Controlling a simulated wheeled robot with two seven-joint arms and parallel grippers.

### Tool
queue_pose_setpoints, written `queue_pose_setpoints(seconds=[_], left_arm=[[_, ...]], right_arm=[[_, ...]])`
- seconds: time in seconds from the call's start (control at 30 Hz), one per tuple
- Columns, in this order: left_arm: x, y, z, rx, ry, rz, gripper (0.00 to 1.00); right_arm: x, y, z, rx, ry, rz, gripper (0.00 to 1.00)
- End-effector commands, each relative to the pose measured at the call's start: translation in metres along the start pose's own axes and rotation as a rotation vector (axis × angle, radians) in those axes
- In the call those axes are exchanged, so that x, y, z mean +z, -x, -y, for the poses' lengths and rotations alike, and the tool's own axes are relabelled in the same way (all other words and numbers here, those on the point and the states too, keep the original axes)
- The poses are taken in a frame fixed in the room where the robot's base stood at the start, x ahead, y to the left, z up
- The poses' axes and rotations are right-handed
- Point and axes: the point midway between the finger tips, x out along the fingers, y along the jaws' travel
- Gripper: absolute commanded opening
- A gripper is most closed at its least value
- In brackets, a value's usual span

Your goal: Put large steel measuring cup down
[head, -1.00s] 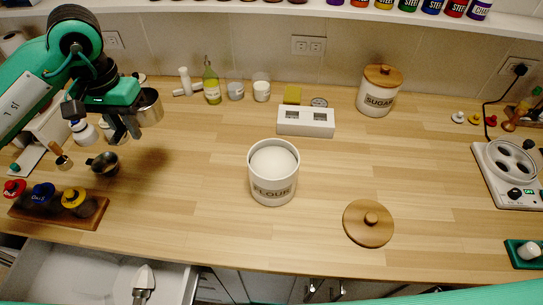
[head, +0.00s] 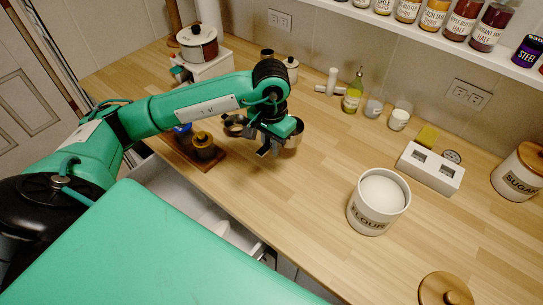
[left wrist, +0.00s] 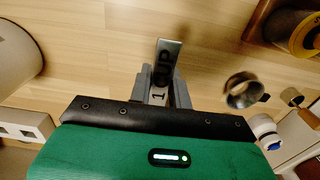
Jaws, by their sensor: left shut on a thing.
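The large steel measuring cup (head: 293,138) is held by my left gripper (head: 268,146) over the left part of the wooden counter. In the left wrist view its flat steel handle (left wrist: 168,62), marked "1 CUP", lies between the grey fingers of the left gripper (left wrist: 157,88). The cup's bowl is hidden in that view. I cannot tell whether the cup touches the counter. A smaller steel cup (head: 234,122) sits just left of the gripper, and it also shows in the left wrist view (left wrist: 242,92). My right gripper is not in view.
A flour canister (head: 378,203) stands to the right; bare counter lies between it and the cup. A wooden rack with capped jars (head: 204,147) is near the front edge, above an open drawer (head: 185,200). A green bottle (head: 353,92) stands at the back.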

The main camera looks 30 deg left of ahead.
Motion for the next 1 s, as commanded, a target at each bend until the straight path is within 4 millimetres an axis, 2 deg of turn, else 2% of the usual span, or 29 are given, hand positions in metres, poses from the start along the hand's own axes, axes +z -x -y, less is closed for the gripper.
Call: queue_pose_setpoints(seconds=[0.1, 0.2, 0.37, 0.6, 0.97, 1.0], left_arm=[[0.001, -0.018, 0.0, 0.001, 0.001, 0.003, 0.0], [0.0, -0.026, 0.0, 0.001, 0.0, 0.0, 0.0], [0.001, -0.038, 0.0, 0.0, 0.001, 0.002, 0.0], [0.001, -0.067, 0.0, 0.0, 0.0, 0.001, 0.0], [0.0, -0.071, 0.0, 0.0, 0.0, -0.001, 0.0], [0.0, -0.07, 0.0, 0.0, 0.0, -0.001, 0.23]], right_arm=[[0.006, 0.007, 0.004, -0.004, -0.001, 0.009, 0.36], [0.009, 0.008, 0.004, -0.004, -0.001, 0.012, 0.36], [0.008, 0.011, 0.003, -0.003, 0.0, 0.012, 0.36], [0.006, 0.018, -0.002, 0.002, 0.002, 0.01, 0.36], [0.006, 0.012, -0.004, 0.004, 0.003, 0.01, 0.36], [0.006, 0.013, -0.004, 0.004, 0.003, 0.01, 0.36]])
